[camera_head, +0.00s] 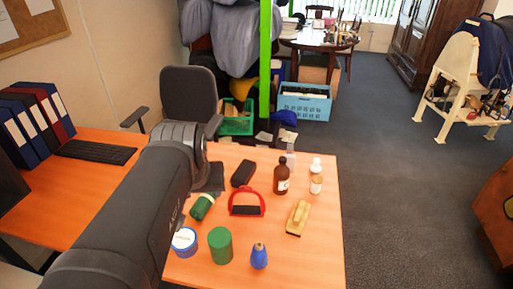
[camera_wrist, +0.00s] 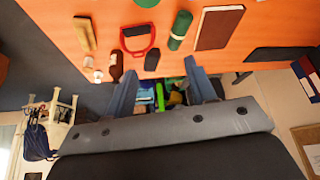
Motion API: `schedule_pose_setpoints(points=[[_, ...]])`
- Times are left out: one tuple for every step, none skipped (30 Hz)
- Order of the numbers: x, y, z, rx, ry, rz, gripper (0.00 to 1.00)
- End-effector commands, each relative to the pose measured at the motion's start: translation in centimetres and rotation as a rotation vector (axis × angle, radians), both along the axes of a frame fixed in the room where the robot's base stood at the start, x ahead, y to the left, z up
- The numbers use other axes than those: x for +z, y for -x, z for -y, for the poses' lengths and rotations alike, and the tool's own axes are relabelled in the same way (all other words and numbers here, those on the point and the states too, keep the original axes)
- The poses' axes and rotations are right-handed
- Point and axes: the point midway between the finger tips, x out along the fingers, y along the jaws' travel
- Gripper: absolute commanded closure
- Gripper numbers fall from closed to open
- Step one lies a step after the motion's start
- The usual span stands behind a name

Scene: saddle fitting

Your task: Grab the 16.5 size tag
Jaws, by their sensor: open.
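No 16.5 size tag can be made out in either view; no number is readable on anything. My gripper (camera_wrist: 162,78) is open and empty in the wrist view, its two blue-grey fingers wide apart near the table's edge. In the head view my arm crosses the left of the orange table (camera_head: 320,250), and its end is over the table's back left. A red stirrup with a black tread (camera_head: 246,208) lies mid-table, also in the wrist view (camera_wrist: 140,38). A black object (camera_head: 243,173) lies behind it.
Brown bottle (camera_head: 282,177), white bottle (camera_head: 316,180) and wooden brush (camera_head: 298,217) stand or lie right. Green roll (camera_head: 202,206), blue-and-white tin (camera_head: 184,241), green cylinder (camera_head: 220,245) and blue pear-shaped item (camera_head: 259,256) are nearer. The front right of the table is clear.

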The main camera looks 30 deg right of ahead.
Motion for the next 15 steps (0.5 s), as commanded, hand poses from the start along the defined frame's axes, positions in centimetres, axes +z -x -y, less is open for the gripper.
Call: schedule_pose_setpoints(points=[[0.6, -1.4, 1.5, -0.014, -0.003, -0.005, 0.49], [1.0, -2.1, 2.4, -0.021, -0.004, -0.007, 0.49], [1.4, -3.1, 3.5, -0.028, -0.005, -0.010, 0.49], [1.7, -3.8, 4.5, -0.035, -0.006, -0.012, 0.49], [2.0, -4.5, 5.4, -0.042, -0.007, -0.013, 0.49], [2.3, -5.5, 6.6, -0.049, -0.008, -0.015, 0.49], [2.5, -6.2, 7.6, -0.056, -0.009, -0.017, 0.49], [2.7, -6.9, 8.6, -0.063, -0.009, -0.017, 0.49], [2.8, -7.8, 9.9, -0.071, -0.011, -0.019, 0.49], [2.9, -8.4, 11.0, -0.078, -0.012, -0.020, 0.49], [3.0, -9.1, 12.0, -0.083, -0.013, -0.021, 0.49], [3.0, -9.9, 13.4, -0.091, -0.014, -0.023, 0.49], [3.0, -10.5, 14.5, -0.099, -0.015, -0.024, 0.49], [2.9, -11.1, 15.6, -0.105, -0.016, -0.025, 0.49], [2.8, -11.9, 17.0, -0.113, -0.019, -0.027, 0.49]])
